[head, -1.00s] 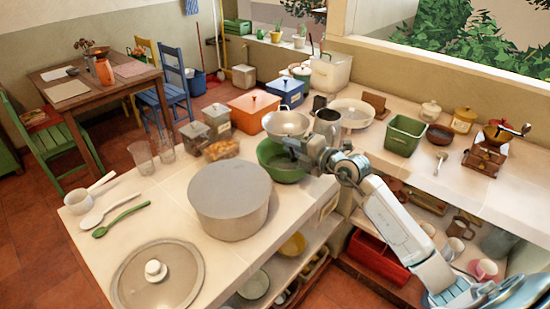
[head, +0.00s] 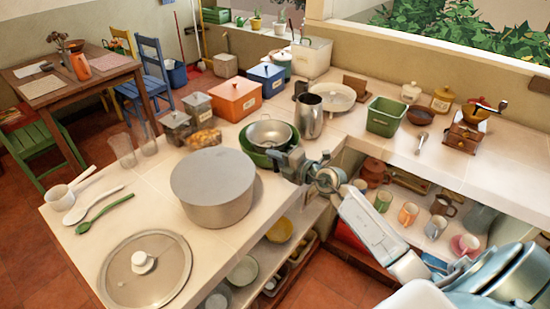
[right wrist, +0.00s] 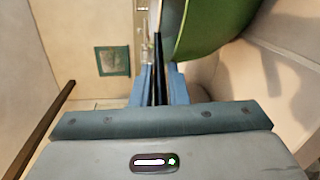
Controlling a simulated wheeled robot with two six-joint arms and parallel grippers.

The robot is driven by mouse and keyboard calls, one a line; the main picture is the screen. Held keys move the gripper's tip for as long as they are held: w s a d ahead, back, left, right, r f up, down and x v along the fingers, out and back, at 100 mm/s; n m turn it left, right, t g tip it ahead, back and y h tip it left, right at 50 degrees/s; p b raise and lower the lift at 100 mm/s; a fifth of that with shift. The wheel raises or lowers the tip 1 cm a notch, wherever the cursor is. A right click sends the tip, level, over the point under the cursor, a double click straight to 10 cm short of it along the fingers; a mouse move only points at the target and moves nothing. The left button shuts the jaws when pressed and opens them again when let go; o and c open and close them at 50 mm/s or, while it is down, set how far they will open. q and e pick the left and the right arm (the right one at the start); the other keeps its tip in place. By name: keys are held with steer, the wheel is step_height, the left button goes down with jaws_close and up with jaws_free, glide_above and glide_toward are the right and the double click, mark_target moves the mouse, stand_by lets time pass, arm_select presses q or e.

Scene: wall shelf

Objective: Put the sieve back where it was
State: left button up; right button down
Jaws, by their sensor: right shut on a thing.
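The sieve (head: 268,132), a round metal bowl shape, sits low over the green bowl (head: 250,152) on the counter, apparently partly inside it. Whether it touches the bowl cannot be told. My right gripper (head: 282,160) is at the near right side of the green bowl and is shut on the sieve; the grip point is mostly hidden by the gripper itself. In the right wrist view the fingers (right wrist: 158,88) are close together, with the green bowl (right wrist: 208,28) close by at upper right. My left gripper is not in view.
A large grey pot (head: 213,190) stands left of the green bowl. A metal jug (head: 310,117) stands to its right and a jar of orange food (head: 204,137) to its left. A pot lid (head: 145,272) lies in front. Open shelves with mugs (head: 408,214) are below the counter.

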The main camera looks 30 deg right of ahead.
steer(key=shift+f, duration=0.15)
steer(key=c, duration=1.4)
jaws_free()
steer(key=shift+s+r, duration=0.15)
steer(key=shift+r, duration=0.1)
steer(key=p+v, duration=0.1)
steer(key=v, duration=1.1)
steer(key=shift+f, duration=0.1)
